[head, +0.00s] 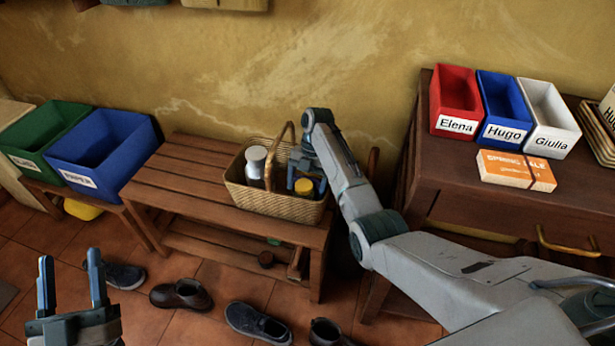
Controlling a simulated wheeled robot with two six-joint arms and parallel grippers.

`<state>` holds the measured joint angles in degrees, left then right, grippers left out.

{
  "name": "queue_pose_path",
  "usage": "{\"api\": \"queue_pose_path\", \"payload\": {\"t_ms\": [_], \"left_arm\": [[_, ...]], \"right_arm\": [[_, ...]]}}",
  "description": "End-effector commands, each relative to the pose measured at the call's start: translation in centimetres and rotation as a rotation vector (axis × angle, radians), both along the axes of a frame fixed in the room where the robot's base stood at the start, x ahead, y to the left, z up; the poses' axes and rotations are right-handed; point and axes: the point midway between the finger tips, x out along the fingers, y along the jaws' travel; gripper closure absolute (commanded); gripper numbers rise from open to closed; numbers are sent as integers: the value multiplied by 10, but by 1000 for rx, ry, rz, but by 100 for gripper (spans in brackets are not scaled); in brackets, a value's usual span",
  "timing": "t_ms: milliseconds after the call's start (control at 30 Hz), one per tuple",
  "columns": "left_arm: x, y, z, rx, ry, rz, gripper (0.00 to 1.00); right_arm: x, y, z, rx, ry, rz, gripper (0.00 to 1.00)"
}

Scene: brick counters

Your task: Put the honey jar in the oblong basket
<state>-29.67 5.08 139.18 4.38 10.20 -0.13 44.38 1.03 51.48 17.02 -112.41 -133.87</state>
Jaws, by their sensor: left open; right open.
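The oblong wicker basket (270,204) with an arched handle stands on the wooden slatted bench. A small jar with a yellow lid (304,186), which looks like the honey jar, is inside the basket at its right end. Its lower part is hidden by the basket wall. My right gripper (307,187) reaches down into the basket from above, its open fingers on either side of the yellow lid. I cannot tell whether they touch the jar. My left gripper (73,280) is open and empty at the lower left, above the floor.
A bottle with a grey lid (256,163) stands in the basket's left part. Green (38,140) and blue (105,153) bins stand at left. Several shoes (257,322) lie on the floor. Red, blue and white bins (456,100) and an orange box (514,170) are on the right cabinet.

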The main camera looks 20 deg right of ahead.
Motion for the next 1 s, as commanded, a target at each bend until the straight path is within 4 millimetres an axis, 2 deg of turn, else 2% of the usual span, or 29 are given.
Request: {"api": "queue_pose_path", "payload": {"t_ms": [200,400,533,700,1000], "left_arm": [[5,-1,-39,-15,232,-4,46],[0,-3,-82,-29,462,-15,46],[-5,-5,-102,-34,570,-21,46],[-10,-6,-116,-39,641,-26,46],[-11,-6,-118,-39,652,-27,46]], "right_arm": [[14,-12,43,-2,-5,-2,21],[16,-15,53,-1,-1,0,21],[18,-16,59,0,-1,0,21],[19,-17,62,0,-1,0,21],[19,-17,62,0,-1,0,21]]}}
